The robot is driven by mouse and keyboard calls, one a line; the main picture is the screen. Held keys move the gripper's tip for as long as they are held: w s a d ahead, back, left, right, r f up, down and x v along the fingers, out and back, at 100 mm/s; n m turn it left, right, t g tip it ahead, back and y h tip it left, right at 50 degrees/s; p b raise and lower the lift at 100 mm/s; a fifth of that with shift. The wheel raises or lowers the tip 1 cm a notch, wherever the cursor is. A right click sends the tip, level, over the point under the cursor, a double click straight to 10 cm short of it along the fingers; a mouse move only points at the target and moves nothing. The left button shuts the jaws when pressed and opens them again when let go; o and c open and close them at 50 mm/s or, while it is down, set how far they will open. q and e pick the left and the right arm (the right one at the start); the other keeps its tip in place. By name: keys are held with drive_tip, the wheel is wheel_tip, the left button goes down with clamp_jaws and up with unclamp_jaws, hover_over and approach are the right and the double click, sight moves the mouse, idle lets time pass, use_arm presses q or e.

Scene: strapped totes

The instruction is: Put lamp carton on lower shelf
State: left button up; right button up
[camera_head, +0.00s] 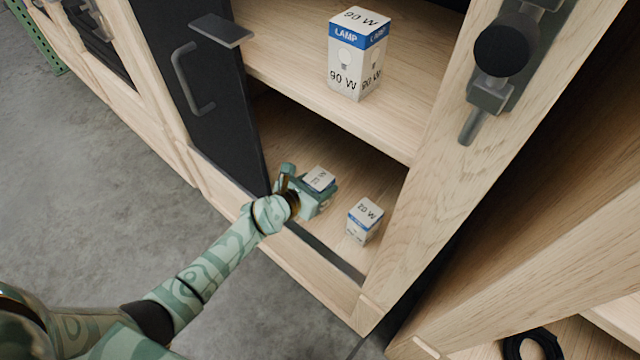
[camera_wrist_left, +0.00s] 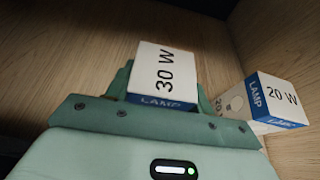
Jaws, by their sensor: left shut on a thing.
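A small white and blue lamp carton (camera_head: 319,179) is held in my left gripper (camera_head: 311,193) inside the lower compartment. In the left wrist view this carton (camera_wrist_left: 163,75) reads 30 W and sits between the jaws of the gripper (camera_wrist_left: 160,97). Whether it touches the lower shelf (camera_head: 318,254) is hard to tell. A similar 20 W lamp carton (camera_head: 364,219) stands to its right on that shelf; it also shows in the left wrist view (camera_wrist_left: 266,102). A larger 90 W lamp carton (camera_head: 345,65) stands upright on the upper shelf (camera_head: 290,85). My right gripper is not in view.
A dark cabinet door (camera_head: 205,110) with a grey handle (camera_head: 190,80) stands open at the left of the compartment. A wooden post (camera_head: 470,150) with a black knob (camera_head: 505,48) bounds the right. A black coil (camera_head: 533,343) lies at bottom right.

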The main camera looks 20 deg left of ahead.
use_arm(q)
drive_tip(key=o, duration=1)
drive_tip(key=shift+f, duration=0.1)
